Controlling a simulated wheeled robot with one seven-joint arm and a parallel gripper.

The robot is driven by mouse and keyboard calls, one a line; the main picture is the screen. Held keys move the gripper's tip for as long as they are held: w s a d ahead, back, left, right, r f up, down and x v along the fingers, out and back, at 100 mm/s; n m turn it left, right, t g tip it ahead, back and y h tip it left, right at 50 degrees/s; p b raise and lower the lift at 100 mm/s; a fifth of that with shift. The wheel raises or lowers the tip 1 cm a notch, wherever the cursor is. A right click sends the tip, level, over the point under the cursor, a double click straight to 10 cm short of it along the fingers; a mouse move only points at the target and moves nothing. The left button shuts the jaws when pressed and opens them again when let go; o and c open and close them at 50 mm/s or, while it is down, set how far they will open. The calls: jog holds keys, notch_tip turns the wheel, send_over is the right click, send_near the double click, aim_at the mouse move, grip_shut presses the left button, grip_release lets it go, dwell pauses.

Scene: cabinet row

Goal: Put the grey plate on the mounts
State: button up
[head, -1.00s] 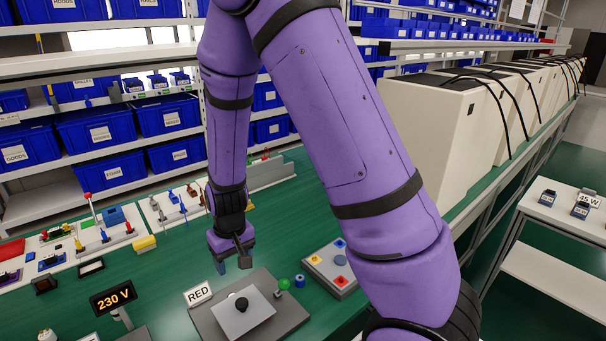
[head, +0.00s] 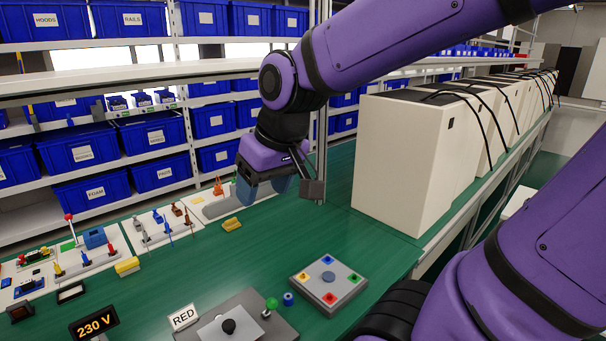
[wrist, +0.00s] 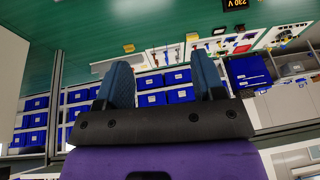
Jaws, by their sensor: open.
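A light grey plate (head: 213,332) with a black knob lies on a darker grey base (head: 265,305) by the RED sign, cut by the lower picture edge in the head view. To its right on the green bench sits a grey square block (head: 311,283) with yellow, blue, red and green squares and a round grey centre. I cannot tell which parts are the mounts. My gripper (head: 263,188) is open and empty, raised above the bench, farther back than the plate. Its two blue fingers also show in the wrist view (wrist: 162,65), with nothing between them.
A 230 V display (head: 95,325) is at lower left. Small component boards (head: 85,262) line the back left. Large white cabinets (head: 405,165) stand at right. The middle bench is mostly clear.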

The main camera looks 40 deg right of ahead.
jog(key=s+d+r+t+h, duration=0.1)
jog(key=s+r, duration=0.3)
jog(key=s, duration=0.3)
jog(key=shift+s+d, duration=0.25)
jog(key=shift+d, duration=0.15)
dwell(0.7)
